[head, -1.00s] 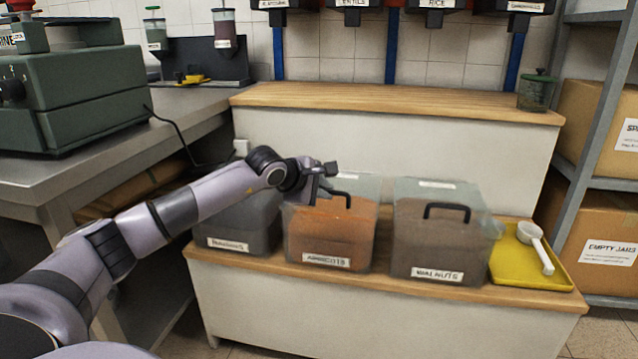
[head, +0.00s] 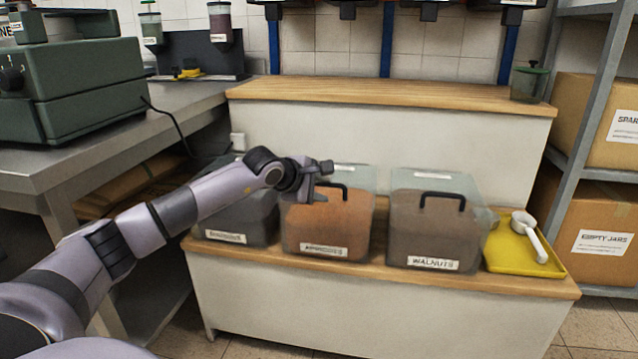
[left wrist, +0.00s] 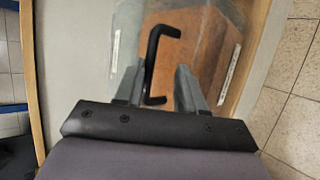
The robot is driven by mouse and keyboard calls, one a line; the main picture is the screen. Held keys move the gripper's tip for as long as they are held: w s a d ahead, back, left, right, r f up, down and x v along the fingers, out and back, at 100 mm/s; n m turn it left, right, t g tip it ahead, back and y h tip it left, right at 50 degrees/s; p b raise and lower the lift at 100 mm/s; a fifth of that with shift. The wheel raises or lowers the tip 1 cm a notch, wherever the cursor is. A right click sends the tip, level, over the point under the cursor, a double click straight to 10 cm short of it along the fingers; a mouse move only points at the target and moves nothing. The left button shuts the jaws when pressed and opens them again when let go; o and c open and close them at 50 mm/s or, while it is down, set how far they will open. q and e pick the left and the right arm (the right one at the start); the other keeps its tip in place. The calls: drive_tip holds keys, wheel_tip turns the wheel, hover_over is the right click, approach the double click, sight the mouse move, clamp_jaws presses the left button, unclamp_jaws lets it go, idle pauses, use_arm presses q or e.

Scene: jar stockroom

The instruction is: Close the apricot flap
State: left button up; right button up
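The apricot bin (head: 327,222) is the middle of three clear bins, with orange contents and a label on its front. Its clear flap (head: 357,177) has a black handle (head: 345,188) and appears to lie down over the bin; I cannot tell whether a small gap is left. The handle also shows in the left wrist view (left wrist: 152,60). My left gripper (head: 322,182) is at the handle, partly covering it in the head view. In the left wrist view its fingers (left wrist: 157,92) are apart, with the handle's near end between them; contact is unclear. My right gripper is out of view.
A dark-filled bin (head: 240,215) stands on the left and the walnuts bin (head: 434,232) close on the right. A yellow tray (head: 510,257) with a white scoop (head: 530,235) lies farther right. A raised wooden shelf (head: 400,101) runs behind the bins.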

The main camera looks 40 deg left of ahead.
use_arm(q)
drive_tip(key=shift+s+f, duration=0.2)
drive_tip(key=shift+f, duration=0.55)
drive_tip(key=r+p+v, duration=0.1)
drive_tip(key=v, duration=0.6)
drive_tip(key=shift+r+p, duration=0.3)
drive_tip(key=shift+p, duration=0.05)
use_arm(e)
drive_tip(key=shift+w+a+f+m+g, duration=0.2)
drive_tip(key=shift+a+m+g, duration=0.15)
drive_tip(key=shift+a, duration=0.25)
use_arm(q)
drive_tip(key=shift+w, duration=0.15)
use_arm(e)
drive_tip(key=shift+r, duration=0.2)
